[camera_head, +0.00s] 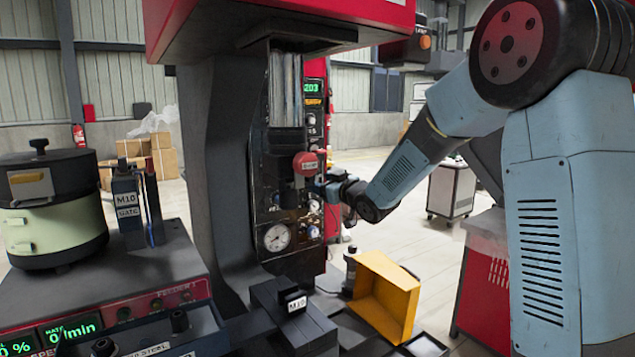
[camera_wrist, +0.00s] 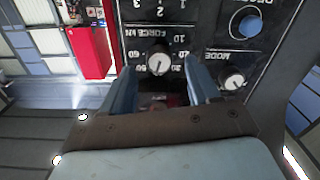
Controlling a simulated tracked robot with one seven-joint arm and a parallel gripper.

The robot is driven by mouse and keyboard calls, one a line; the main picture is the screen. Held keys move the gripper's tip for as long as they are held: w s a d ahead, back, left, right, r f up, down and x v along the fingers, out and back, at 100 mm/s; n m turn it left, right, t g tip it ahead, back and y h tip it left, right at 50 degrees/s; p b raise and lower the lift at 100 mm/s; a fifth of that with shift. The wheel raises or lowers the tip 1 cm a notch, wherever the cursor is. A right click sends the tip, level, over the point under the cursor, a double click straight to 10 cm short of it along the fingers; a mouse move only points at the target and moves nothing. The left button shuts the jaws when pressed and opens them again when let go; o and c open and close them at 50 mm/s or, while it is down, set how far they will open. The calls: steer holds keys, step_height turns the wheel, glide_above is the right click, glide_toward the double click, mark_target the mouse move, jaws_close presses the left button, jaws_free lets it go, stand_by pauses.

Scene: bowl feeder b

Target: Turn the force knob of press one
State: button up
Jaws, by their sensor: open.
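The force knob (camera_wrist: 159,63), small, round and pale with a pointer line, sits on a black panel (camera_wrist: 217,20) in the wrist view. The panel is marked FORCE kN, and numbers ring the knob. My gripper (camera_wrist: 160,70) is open, with one blue finger to each side below the knob in the picture. I cannot tell whether either finger touches it. In the head view, my gripper (camera_head: 333,187) is at the right side of the dark press (camera_head: 215,150), beside its panel. The knob cannot be made out there.
In the wrist view, a MODE knob (camera_wrist: 232,80) and a blue button (camera_wrist: 249,26) are close to the right finger. In the head view, a red button (camera_head: 305,163) and a pressure gauge (camera_head: 277,238) are near my gripper. A yellow bin (camera_head: 388,295) stands below; a bowl feeder (camera_head: 50,225) is left.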

steer(key=shift+x, duration=1.3)
steer(key=c, duration=1)
steer(key=shift+c, duration=0.2)
